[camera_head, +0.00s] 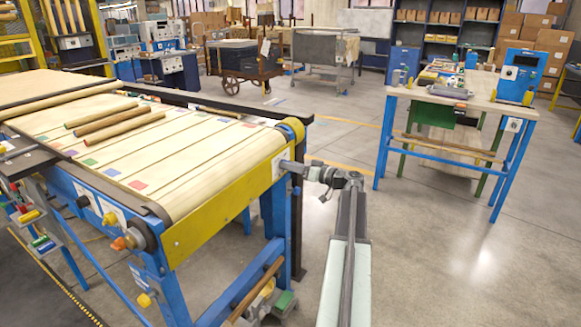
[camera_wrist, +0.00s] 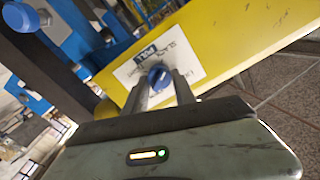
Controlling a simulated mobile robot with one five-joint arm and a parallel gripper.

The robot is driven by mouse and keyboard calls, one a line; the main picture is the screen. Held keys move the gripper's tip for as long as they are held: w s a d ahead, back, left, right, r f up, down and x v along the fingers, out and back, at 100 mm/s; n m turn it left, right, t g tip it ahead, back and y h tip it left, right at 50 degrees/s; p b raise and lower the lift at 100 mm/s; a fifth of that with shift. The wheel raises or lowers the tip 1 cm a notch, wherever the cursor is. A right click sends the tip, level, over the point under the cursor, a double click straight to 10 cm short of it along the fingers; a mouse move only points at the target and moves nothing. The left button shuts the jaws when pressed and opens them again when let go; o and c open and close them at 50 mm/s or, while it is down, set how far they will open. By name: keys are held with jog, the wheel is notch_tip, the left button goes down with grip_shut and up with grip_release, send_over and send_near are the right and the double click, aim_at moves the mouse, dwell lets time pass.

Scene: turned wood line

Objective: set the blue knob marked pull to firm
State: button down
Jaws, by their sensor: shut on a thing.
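The blue knob (camera_wrist: 159,77) sits on a white label plate (camera_wrist: 192,62) on the yellow end panel (camera_wrist: 225,35) in the wrist view. A blue tag above it reads "PULL", and a word like "SLACK" stands at the upper right; other lettering is too blurred or covered to read. My gripper (camera_wrist: 164,82) is shut on the knob, one finger on each side. The knob's exact setting cannot be told. In the head view my gripper (camera_head: 292,168) reaches the near right end of the yellow panel (camera_head: 225,205); the knob is hidden there.
The conveyor belt (camera_head: 190,170) carries several wooden rods (camera_head: 120,123) and coloured squares. Orange and yellow knobs (camera_head: 125,242) sit on its near side. A blue workbench (camera_head: 450,98) stands at right. The floor (camera_head: 450,260) between is clear.

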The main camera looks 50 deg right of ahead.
jog(key=shift+s+f+m, duration=0.1)
jog(key=shift+f+m, duration=0.1)
jog(key=shift+m, duration=7.95)
jog(key=shift+f+m, duration=0.15)
jog(key=shift+m, duration=8)
jog(key=shift+a, duration=0.1)
jog(key=c, duration=1)
grip_release()
